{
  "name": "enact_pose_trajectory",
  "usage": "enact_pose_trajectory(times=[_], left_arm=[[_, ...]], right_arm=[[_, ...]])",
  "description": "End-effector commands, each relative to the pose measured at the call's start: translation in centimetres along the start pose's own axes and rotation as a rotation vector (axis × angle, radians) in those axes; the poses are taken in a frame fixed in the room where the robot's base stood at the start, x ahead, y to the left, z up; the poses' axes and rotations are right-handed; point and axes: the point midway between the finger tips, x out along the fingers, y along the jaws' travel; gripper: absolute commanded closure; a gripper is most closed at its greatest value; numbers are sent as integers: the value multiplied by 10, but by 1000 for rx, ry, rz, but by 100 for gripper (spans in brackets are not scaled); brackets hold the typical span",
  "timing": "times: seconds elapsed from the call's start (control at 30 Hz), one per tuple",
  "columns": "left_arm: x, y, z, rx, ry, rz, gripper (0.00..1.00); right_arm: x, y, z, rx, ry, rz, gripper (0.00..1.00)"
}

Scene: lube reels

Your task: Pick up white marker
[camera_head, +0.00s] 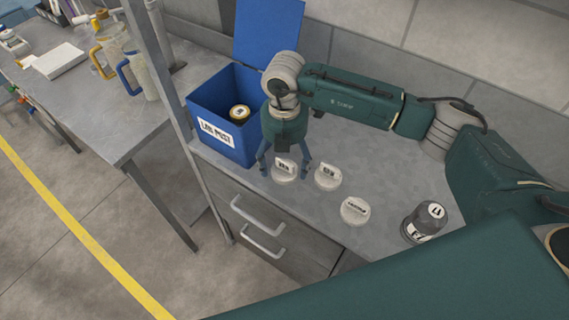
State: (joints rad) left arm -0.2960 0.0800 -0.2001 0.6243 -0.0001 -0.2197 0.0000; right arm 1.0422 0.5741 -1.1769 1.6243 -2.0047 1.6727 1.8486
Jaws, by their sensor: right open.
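Three white round pieces with dark labels stand on the grey counter. No pen-shaped white marker can be made out, and I cannot tell which piece the name means. The left white piece (285,177) is between the fingers of my right gripper (284,170). This gripper points down with its fingers spread, one on each side of the piece; contact is not clear. The middle white piece (327,179) stands just right of the fingers. The right white piece (355,211) is nearer the front edge. My left gripper is out of view.
Drawers (262,225) are below. A side table (75,105) holds jugs.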

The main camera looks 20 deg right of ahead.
Motion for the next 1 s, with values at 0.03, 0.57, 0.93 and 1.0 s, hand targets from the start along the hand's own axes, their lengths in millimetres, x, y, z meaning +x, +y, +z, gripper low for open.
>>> enact_pose_trajectory(times=[0.03,0.57,0.93,1.0], left_arm=[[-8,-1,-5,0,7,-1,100],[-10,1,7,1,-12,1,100],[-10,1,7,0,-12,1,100],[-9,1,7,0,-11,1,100]], right_arm=[[4,-1,0,0,1,-3,24],[23,0,0,0,0,1,50],[22,0,0,0,0,1,58],[21,0,0,-1,0,2,58]])
